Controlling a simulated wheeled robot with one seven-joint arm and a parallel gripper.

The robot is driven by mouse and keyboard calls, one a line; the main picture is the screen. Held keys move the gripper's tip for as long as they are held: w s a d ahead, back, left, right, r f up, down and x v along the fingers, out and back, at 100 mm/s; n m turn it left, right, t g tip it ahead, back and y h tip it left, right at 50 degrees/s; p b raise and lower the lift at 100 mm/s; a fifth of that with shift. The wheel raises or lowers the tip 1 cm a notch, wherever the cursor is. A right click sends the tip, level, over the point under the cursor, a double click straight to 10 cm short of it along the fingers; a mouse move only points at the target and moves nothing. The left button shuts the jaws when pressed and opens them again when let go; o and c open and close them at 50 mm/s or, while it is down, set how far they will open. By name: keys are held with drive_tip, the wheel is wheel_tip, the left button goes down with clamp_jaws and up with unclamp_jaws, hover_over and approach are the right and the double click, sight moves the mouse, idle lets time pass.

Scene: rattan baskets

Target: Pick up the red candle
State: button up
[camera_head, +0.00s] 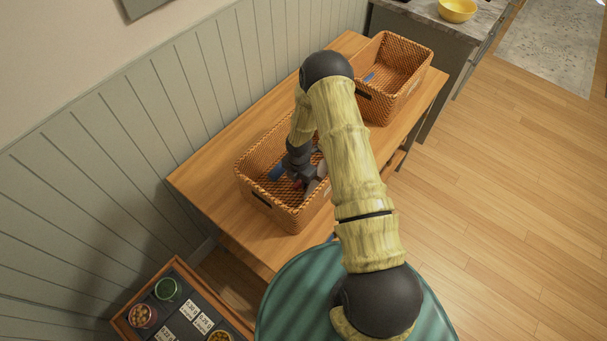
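My gripper (307,181) reaches down into the nearer rattan basket (255,193) on the wooden table. A small patch of red, which looks like the red candle (298,184), shows right by the fingertips inside this basket. Most of it is hidden by the gripper and arm. I cannot tell whether the fingers are around it, touching it or apart from it. A blue item (277,172) lies in the same basket, left of the gripper.
A second rattan basket (405,58) stands farther back on the wooden table (205,178), with something blue inside. A panelled wall (130,120) runs along the table's left. A tray (190,305) with small bowls is at lower left. Open wooden floor (500,200) lies right.

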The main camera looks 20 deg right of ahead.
sight(299, 182)
clamp_jaws()
wheel_tip(299, 182, up, 10)
drive_tip(key=b, duration=0.3)
drive_tip(key=shift+b, duration=0.4)
idle(0.4)
